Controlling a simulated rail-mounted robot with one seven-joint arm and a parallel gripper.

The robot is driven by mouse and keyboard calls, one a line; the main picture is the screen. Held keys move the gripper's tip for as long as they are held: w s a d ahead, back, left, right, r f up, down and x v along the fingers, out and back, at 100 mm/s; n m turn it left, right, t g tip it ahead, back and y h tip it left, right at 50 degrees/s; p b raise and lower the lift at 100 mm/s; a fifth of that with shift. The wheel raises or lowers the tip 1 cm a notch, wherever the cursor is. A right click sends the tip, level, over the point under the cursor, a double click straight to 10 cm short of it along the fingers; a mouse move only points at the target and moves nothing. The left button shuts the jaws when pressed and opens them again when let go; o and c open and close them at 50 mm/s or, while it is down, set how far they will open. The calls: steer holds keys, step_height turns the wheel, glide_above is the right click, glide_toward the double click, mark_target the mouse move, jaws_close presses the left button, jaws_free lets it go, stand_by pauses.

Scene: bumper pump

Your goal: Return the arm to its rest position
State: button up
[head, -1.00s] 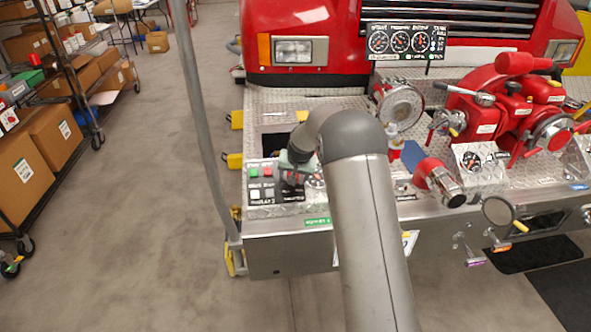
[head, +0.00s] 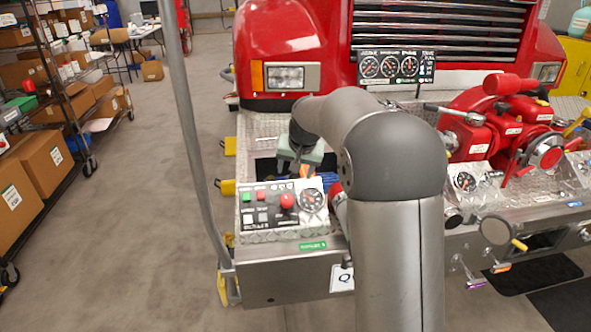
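My arm rises from the bottom of the head view, bends at a large grey elbow and reaches toward the truck's front bumper. My gripper (head: 298,165) is at the far end of the arm, above the bumper deck just behind the control panel (head: 278,212). The gripper is small and partly hidden by my arm, so I cannot see whether its fingers are open or shut. The panel carries green and red buttons, a red knob (head: 287,201) and a round gauge (head: 312,200). The gripper appears apart from the panel.
A red pump (head: 500,130) with valves and levers stands on the bumper at right. A gauge board (head: 392,66) stands before the truck's grille. A grey pole (head: 188,130) rises at the bumper's left end. Shelves with boxes (head: 42,160) line the left; the floor between is clear.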

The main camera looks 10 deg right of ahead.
stand_by(0.3)
steer(key=s+a+f+n+g, duration=0.1)
steer(key=s+f+n+g, duration=0.1)
steer(key=s, duration=1.8)
steer(key=s+a+f+n+g, duration=0.1)
steer(key=s+f, duration=0.3)
steer(key=s, duration=1.5)
steer(key=shift+s+f+n+g, duration=0.35)
steer(key=shift+n+g, duration=0.15)
steer(key=shift+g, duration=0.2)
